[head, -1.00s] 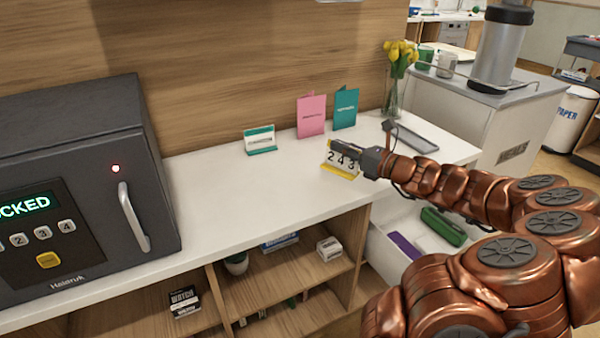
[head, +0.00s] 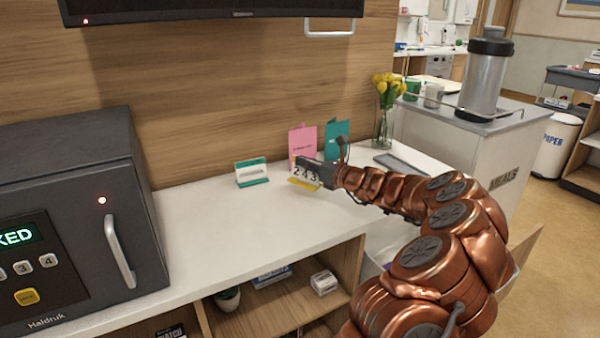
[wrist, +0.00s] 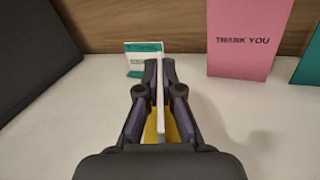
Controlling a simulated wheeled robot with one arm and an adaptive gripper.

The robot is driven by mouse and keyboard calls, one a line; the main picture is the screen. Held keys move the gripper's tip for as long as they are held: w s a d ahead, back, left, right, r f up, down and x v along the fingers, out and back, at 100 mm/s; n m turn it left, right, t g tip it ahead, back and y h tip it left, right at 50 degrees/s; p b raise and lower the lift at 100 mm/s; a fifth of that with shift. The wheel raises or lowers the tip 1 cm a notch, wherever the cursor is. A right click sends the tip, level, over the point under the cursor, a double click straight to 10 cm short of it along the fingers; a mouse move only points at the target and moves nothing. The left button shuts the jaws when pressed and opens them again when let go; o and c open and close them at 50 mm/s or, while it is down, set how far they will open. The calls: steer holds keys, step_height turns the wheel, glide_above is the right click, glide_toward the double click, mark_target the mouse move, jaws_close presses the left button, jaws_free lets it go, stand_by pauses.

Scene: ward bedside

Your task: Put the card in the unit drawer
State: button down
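The card is a small white stand card reading "243" (head: 306,172) with a yellow foot, in front of the pink card. My gripper (head: 322,174) is at its right end in the head view. In the wrist view the fingers (wrist: 160,75) close on both faces of the thin white card (wrist: 160,105), with its yellow foot below. Whether its foot touches the counter is hard to tell. The unit drawer (head: 526,247) stands open at the right end of the counter unit, mostly hidden behind my arm.
A teal-and-white card stand (head: 252,172), a pink card (head: 301,141) and a teal card (head: 338,131) stand on the counter (head: 210,215). A vase of yellow flowers (head: 384,125) and a grey tray (head: 398,163) are farther right. A dark safe (head: 80,190) fills the left.

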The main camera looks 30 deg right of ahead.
mark_target(302, 170)
steer(key=shift+w+f, duration=0.2)
steer(key=shift+w, duration=1.1)
steer(key=shift+f+b, duration=0.55)
steer(key=shift+f, duration=1.1)
steer(key=shift+f, duration=0.15)
steer(key=c, duration=1.3)
jaws_free()
steer(key=shift+s+d, duration=0.2)
steer(key=shift+s, duration=0.15)
steer(key=p+v, duration=0.1)
steer(key=v, duration=1)
steer(key=shift+s, duration=0.15)
